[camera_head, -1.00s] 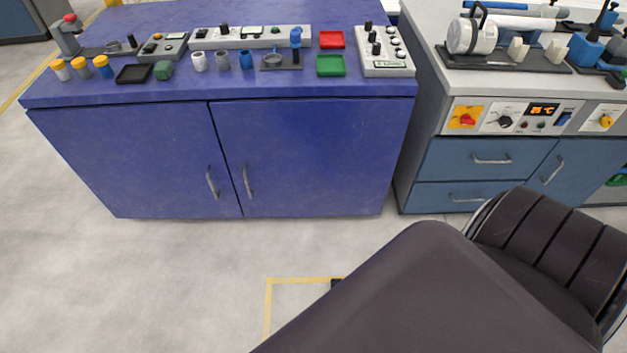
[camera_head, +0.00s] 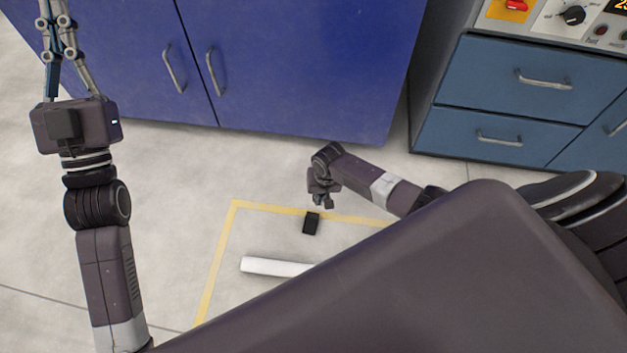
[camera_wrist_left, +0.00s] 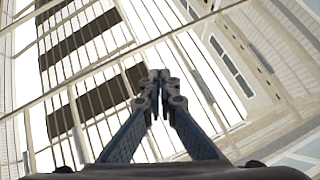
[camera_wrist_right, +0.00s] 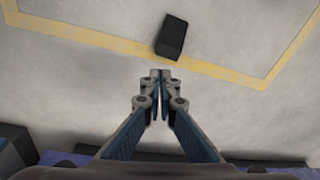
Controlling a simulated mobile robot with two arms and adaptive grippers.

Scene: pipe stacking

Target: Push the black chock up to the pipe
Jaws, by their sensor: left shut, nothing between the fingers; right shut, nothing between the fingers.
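The black chock (camera_head: 311,223) lies on the floor just inside the yellow line. The white pipe (camera_head: 270,266) lies on the floor nearer to me, with bare floor between it and the chock; my own body hides its right end. My right gripper (camera_head: 324,203) is shut and empty, low beside the chock on the cabinet side. In the right wrist view the shut fingertips (camera_wrist_right: 160,74) point at the chock (camera_wrist_right: 171,37), with a small gap. My left gripper (camera_wrist_left: 159,77) is shut and empty, raised at the left, pointing up and away from the floor.
A yellow line (camera_head: 222,240) marks a rectangle on the floor around the pipe and chock. The blue cabinet (camera_head: 300,70) stands behind my right gripper, with a grey-blue drawer unit (camera_head: 500,105) to its right. The floor left of the marking is clear.

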